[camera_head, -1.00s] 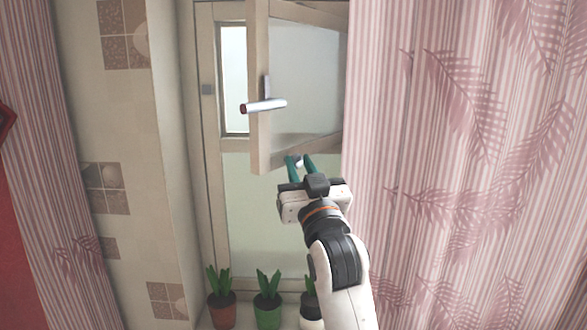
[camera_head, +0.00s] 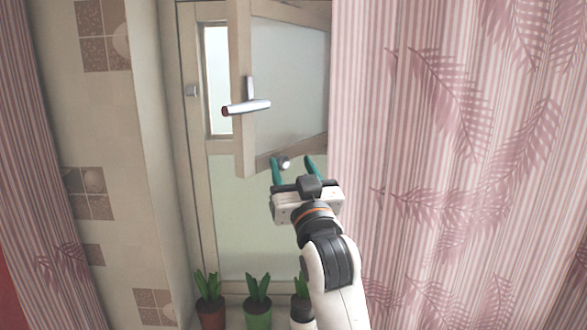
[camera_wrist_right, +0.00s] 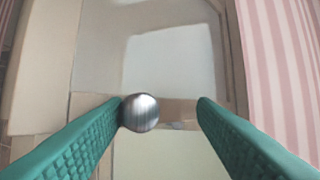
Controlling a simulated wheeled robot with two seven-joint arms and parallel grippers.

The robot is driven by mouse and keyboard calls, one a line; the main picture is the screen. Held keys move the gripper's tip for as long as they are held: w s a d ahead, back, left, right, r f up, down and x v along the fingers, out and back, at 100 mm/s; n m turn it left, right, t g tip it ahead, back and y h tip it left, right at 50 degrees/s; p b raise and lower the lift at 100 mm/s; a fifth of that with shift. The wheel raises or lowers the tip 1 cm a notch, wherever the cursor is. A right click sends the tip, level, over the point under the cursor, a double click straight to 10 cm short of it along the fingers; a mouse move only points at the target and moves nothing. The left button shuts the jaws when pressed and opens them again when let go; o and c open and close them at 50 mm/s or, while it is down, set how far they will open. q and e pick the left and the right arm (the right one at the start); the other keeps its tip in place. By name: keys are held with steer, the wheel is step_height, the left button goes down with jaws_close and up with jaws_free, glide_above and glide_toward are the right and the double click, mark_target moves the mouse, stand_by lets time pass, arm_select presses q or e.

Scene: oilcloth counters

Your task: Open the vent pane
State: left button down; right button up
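The vent pane (camera_head: 284,85), a wooden frame with pale glass, stands swung out from the window at an angle. A silver handle with a dark reddish end (camera_head: 247,106) sits on its left stile. My right gripper (camera_head: 292,158) is open just below the pane's lower rail. A round metal knob (camera_head: 284,165) lies between its fingers. In the right wrist view the knob (camera_wrist_right: 139,113) is close to the left green finger, and a gap shows to the right finger; whether it touches the left finger I cannot tell. My left gripper is out of view.
A pink patterned curtain (camera_head: 450,150) hangs close right of the pane and arm. A tiled wall (camera_head: 110,170) stands left. Potted plants (camera_head: 258,308) line the sill below, one partly behind my arm. The lower window glass (camera_head: 245,220) is clear.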

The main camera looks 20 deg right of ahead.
steer(key=shift+d, duration=0.15)
steer(key=b+v, duration=0.5)
steer(key=v, duration=0.7)
